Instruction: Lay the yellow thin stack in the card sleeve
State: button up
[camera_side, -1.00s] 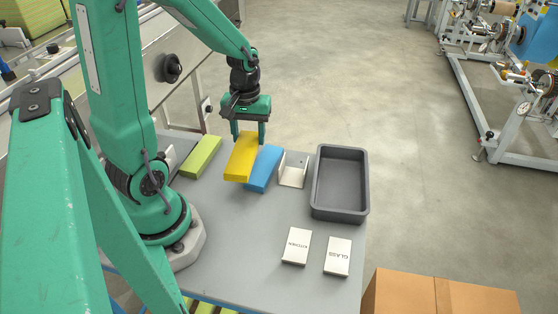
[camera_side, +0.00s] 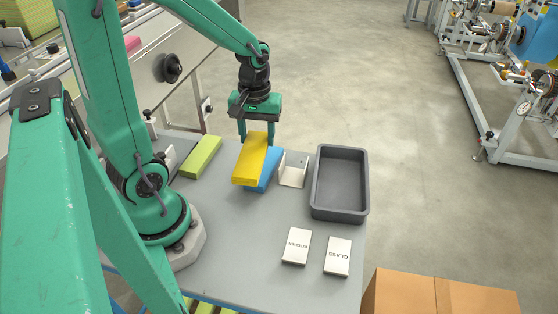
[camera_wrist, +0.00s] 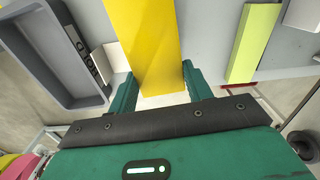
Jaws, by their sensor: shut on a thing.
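The yellow thin stack (camera_side: 250,160) is a flat slab between the fingers of my gripper (camera_side: 257,138). It appears raised above the table, over part of the blue stack (camera_side: 269,170). In the wrist view the yellow stack (camera_wrist: 145,40) runs up from between the two green fingers of my gripper (camera_wrist: 160,85). A white open-topped holder (camera_side: 293,172), which looks like the card sleeve, stands just right of the blue stack and looks empty. In the wrist view the holder (camera_wrist: 115,57) is partly hidden behind the yellow stack.
A grey tray (camera_side: 365,185) stands right of the holder, empty. A green stack (camera_side: 201,157) lies left of the yellow one. Two white boxes, KITCHEN (camera_side: 296,246) and GLASS (camera_side: 338,256), lie near the front right. The table (camera_side: 225,240) is clear at front centre.

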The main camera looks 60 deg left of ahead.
jog(key=shift+r, duration=0.15)
jog(key=shift+r, duration=2.25)
jog(key=shift+w+r, duration=0.1)
jog(key=shift+w, duration=0.1)
jog(key=shift+w+r, duration=0.1)
jog(key=shift+w, duration=1.05)
jog(key=m, duration=0.1)
send_over(298, 164)
notch_tip(298, 164, down, 16)
jog(key=shift+a+r, duration=0.1)
jog(key=shift+r, duration=0.05)
jog(key=o, duration=0.7)
jog(key=shift+c, duration=0.2)
